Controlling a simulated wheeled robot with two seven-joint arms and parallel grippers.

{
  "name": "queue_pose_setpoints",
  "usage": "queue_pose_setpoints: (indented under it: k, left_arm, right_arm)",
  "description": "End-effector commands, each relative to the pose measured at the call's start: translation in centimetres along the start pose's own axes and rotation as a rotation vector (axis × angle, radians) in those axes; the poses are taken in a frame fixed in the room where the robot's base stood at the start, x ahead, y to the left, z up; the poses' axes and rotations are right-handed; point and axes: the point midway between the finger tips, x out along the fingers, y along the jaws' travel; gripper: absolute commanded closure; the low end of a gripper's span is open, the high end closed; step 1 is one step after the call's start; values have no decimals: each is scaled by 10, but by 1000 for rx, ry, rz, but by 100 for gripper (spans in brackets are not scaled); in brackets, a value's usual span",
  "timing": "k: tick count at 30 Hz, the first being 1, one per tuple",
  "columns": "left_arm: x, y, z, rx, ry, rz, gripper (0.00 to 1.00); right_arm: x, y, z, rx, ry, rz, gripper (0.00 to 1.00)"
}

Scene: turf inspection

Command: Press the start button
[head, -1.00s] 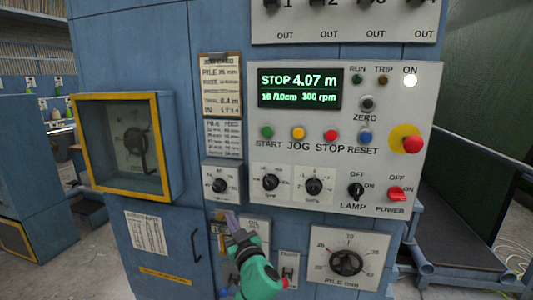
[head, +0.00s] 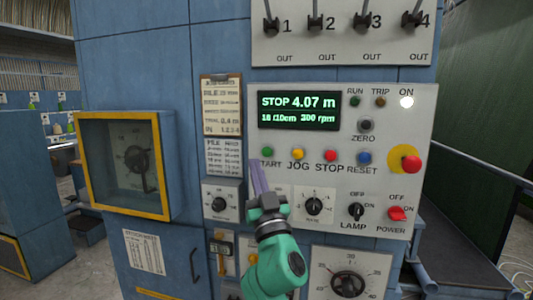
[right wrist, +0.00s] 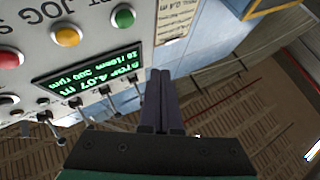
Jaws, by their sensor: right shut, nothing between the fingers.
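The green START button (head: 267,153) is at the left end of the button row on the white control panel (head: 420,130). It also shows as a green dome in the right wrist view (right wrist: 122,16). My right gripper (head: 256,168) is shut and empty, its purple-grey fingers pointing up, with the tips just below and left of the button. In the right wrist view the shut fingers (right wrist: 161,75) are apart from the button. My left gripper is not in view.
A yellow JOG button (head: 298,154), a red STOP button (head: 330,156) and a blue RESET button (head: 364,158) sit to the right. The display (head: 298,110) above reads STOP 4.07 m. A yellow-framed box (head: 84,165) juts out at the left.

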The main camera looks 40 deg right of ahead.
Motion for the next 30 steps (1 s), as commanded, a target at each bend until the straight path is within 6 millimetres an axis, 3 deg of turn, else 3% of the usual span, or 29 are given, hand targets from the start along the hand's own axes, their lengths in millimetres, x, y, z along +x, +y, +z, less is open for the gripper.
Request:
queue_pose_setpoints:
  k: [15,30]
  left_arm:
    - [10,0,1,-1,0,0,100]
    - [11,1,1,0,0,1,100]
  right_arm:
    - [48,36,36,-1,0,1,100]
    - [53,39,38,0,-1,1,100]
